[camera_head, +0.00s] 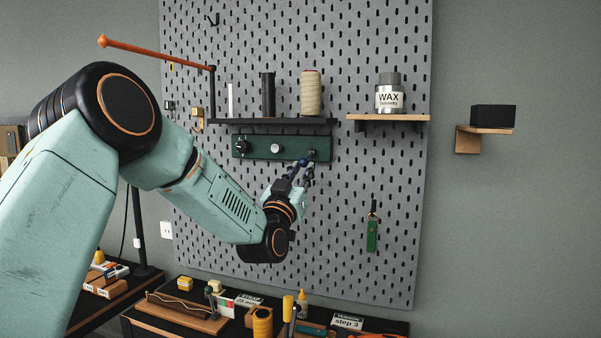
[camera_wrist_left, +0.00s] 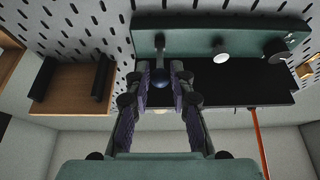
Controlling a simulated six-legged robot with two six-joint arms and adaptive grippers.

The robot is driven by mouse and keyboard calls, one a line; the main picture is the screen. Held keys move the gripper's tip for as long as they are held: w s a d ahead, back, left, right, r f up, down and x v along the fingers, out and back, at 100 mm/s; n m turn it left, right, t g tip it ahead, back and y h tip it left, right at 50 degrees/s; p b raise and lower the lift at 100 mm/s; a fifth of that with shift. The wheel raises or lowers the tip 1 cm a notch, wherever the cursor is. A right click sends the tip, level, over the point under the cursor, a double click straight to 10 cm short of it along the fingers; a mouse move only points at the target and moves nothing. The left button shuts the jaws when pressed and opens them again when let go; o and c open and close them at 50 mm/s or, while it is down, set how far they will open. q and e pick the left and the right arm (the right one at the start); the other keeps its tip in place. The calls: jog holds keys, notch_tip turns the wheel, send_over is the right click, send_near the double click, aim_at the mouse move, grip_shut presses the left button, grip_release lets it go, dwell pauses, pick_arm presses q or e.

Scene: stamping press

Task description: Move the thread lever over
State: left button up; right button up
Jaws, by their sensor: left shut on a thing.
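The thread lever (camera_wrist_left: 160,48) is a dark stem with a ball knob (camera_wrist_left: 152,86), on one end of the green panel (camera_wrist_left: 225,45) in the wrist view. In the head view the green panel (camera_head: 258,147) hangs below the dark shelf, and the lever is at its right end, mostly hidden by my gripper. My left gripper (camera_head: 297,170) reaches up to it from below left. In the wrist view its purple-padded fingers (camera_wrist_left: 160,78) are shut on the lever, around the knob. My right gripper is in neither view.
The dark shelf (camera_head: 240,121) above the panel holds a beige thread spool (camera_head: 311,92) and other cylinders. A wax tin (camera_head: 389,94) stands on a wooden shelf to the right. A green-handled tool (camera_head: 372,235) hangs lower on the pegboard. The workbench below is crowded.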

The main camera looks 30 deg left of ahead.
pick_arm(q)
jog(key=shift+f, duration=0.1)
jog(key=shift+w+f+b, duration=0.25)
jog(key=shift+f+b, duration=0.55)
jog(key=shift+f, duration=0.05)
jog(key=shift+w+f, duration=0.1)
jog(key=shift+f, duration=0.05)
jog(key=shift+w+a, duration=0.15)
grip_shut()
jog(key=shift+w+f+b, duration=0.1)
jog(key=shift+f+b, duration=0.15)
jog(key=shift+b, duration=0.25)
grip_release()
jog(key=shift+w, duration=0.1)
